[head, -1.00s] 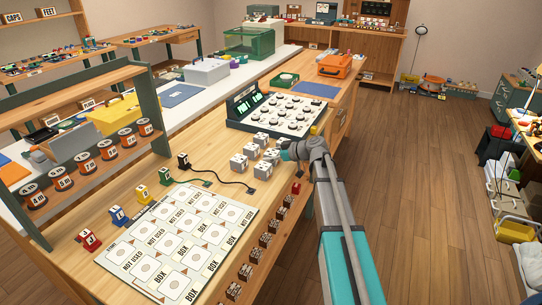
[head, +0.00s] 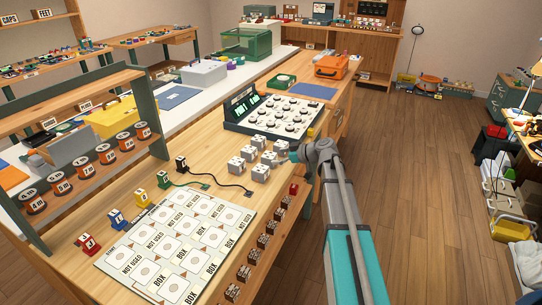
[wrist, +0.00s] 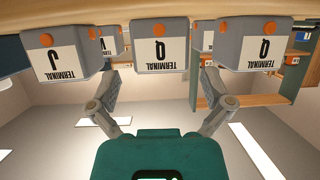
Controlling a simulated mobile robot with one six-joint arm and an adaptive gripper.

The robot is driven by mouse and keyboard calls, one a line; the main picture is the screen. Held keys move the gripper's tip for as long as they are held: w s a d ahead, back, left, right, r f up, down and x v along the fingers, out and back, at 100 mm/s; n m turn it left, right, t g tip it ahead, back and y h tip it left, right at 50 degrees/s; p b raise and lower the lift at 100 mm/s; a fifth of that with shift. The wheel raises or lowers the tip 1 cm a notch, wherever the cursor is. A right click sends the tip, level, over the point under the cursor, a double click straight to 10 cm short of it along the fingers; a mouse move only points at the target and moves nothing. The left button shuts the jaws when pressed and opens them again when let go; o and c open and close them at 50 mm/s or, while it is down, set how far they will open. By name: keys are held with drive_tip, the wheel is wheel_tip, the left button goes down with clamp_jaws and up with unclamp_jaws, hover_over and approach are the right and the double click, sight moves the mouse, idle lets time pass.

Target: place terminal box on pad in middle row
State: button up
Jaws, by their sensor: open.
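Several white and grey terminal boxes stand in a group on the workbench in the head view, one of them at the near corner (head: 260,173). In the head view my gripper (head: 294,153) is at the right edge of the group. The printed pad sheet (head: 137,272) lies at the front.
A sloped panel with round dials (head: 285,115) stands behind the boxes. Black cables (head: 215,185) lie between boxes and sheet. Red, blue, yellow, green and black blocks line the sheet's left side. A shelf with orange spools (head: 107,155) stands at left.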

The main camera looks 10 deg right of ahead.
drive_tip(key=p+v, duration=0.3)
drive_tip(key=v, duration=0.6)
drive_tip(key=shift+d, duration=0.2)
drive_tip(key=shift+s+a, duration=0.1)
drive_tip(key=shift+s, duration=0.05)
